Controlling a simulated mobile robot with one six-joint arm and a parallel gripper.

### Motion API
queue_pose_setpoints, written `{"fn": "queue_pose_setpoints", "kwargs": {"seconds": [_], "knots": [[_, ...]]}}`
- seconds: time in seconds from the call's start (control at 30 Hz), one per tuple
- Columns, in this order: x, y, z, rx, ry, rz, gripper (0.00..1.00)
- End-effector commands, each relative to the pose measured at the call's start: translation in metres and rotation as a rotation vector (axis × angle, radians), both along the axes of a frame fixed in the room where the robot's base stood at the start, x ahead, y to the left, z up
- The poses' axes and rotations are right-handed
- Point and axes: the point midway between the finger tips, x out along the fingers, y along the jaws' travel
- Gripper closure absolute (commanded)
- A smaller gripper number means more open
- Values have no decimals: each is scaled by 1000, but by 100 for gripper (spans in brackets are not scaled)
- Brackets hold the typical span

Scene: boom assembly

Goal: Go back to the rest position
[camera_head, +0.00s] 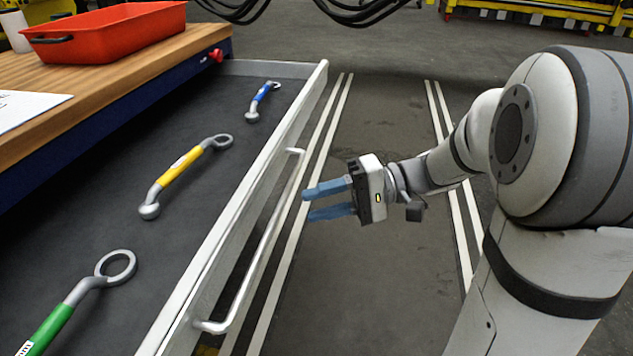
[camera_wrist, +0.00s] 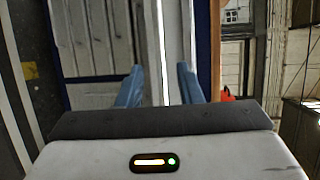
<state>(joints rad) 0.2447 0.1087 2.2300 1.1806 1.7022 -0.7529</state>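My gripper (camera_head: 327,199) has two blue fingers and is open, with nothing between them. In the head view it hangs over the floor, to the right of the open drawer's handle (camera_head: 262,243) and apart from it. In the wrist view both fingers (camera_wrist: 160,88) stand well apart, with the drawer's light front edge (camera_wrist: 165,50) seen between and beyond them. The open drawer (camera_head: 285,137) holds a blue wrench (camera_head: 262,101), a yellow wrench (camera_head: 183,173) and a green wrench (camera_head: 77,301), all lying on its dark bottom.
A wooden workbench top (camera_head: 120,70) stands above the drawer at the left, with a red tray (camera_head: 105,35) and a white sheet (camera_head: 28,108) on it. Black cables (camera_head: 350,12) show at the top. The floor (camera_head: 385,115) right of the drawer is clear, with white lines.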

Motion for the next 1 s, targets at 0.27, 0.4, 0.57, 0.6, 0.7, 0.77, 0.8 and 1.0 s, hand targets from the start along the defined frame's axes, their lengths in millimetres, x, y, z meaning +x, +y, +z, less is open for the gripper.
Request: {"fn": "queue_pose_setpoints", "kwargs": {"seconds": [0.27,0.4,0.57,0.6,0.7,0.77,0.8,1.0], "knots": [[-19,4,19,-128,26,30,67],[-51,1,40,-379,56,60,67],[-82,-20,62,-701,41,52,67],[-87,-28,69,-779,25,40,67],[-96,-49,89,-961,-30,1,67],[-99,-62,103,-1059,-75,-30,67],[-100,-70,113,-1119,-108,-52,67],[-97,-100,152,-1318,-262,-151,67]]}}
